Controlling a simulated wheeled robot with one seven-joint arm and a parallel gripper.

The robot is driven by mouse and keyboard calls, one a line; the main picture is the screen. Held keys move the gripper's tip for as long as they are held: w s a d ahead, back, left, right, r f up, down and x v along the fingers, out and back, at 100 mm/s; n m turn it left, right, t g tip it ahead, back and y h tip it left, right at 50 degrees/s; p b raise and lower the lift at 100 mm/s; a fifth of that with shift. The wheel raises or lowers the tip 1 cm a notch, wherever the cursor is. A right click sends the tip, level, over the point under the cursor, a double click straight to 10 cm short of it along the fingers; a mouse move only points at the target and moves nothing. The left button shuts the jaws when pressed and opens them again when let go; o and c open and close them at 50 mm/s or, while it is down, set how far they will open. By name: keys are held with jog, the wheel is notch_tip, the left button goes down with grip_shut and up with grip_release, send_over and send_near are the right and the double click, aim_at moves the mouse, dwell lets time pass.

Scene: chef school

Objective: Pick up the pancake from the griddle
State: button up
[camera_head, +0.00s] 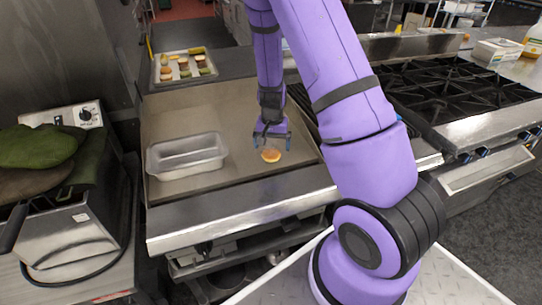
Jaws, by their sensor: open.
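The pancake (271,156), small, round and golden-brown, lies flat on the flat grey griddle (225,112), right of its middle and toward the front. My gripper (271,145) is just above and behind the pancake in the picture. Its dark fingers are spread apart with nothing seen between them. The pancake appears apart from the fingers, though the exact gap is hard to tell from this view.
A metal pan (187,156) stands on the griddle left of the pancake. A tray (183,67) with several food pieces lies behind. A black-grated stove (450,88) is at right, and a fryer (75,232) with green mitts (38,146) at left.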

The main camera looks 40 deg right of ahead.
aim_at(271, 154)
jog(key=shift+w+f, duration=0.2)
jog(key=shift+f, duration=2.15)
jog(key=shift+c, duration=0.5)
jog(key=c, duration=1)
jog(key=shift+o, duration=0.2)
jog(key=shift+r, duration=0.15)
